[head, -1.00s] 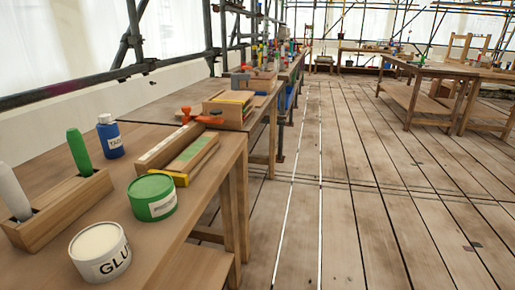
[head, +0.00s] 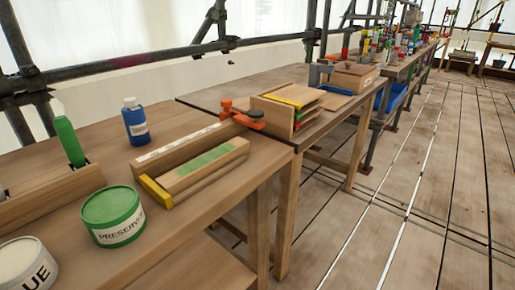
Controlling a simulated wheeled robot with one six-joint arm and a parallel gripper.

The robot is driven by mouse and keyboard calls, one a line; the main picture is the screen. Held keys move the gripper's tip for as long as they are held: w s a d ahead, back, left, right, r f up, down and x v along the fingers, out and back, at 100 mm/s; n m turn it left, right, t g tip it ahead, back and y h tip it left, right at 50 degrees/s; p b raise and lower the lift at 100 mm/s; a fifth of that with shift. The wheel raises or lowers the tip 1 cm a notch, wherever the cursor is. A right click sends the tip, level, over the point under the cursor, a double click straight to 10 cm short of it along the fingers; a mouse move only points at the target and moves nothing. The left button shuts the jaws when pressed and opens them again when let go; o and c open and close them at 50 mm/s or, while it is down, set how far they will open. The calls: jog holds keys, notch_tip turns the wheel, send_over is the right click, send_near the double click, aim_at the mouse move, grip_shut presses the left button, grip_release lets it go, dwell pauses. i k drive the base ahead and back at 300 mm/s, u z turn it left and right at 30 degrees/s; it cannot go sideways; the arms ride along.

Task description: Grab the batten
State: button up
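A pale wooden strip with a green patch on top (head: 207,164), likely the batten, lies on the near workbench (head: 140,245). It lies alongside a longer wooden rail (head: 185,146) with a pale marked strip. A yellow end piece (head: 154,192) is at its near left end. An orange clamp (head: 246,117) stands by the far end of the rail. My gripper is not in view.
A green preservative tin (head: 112,215), a white glue tin (head: 25,265), a blue bottle (head: 135,120) and a wooden holder (head: 50,190) with a green-handled tool stand to the left. A stack of wooden trays (head: 287,108) is beyond. Floor at right is clear.

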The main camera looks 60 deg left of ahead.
aim_at(179, 178)
jog(key=i, duration=0.5)
jog(key=u, duration=2.6)
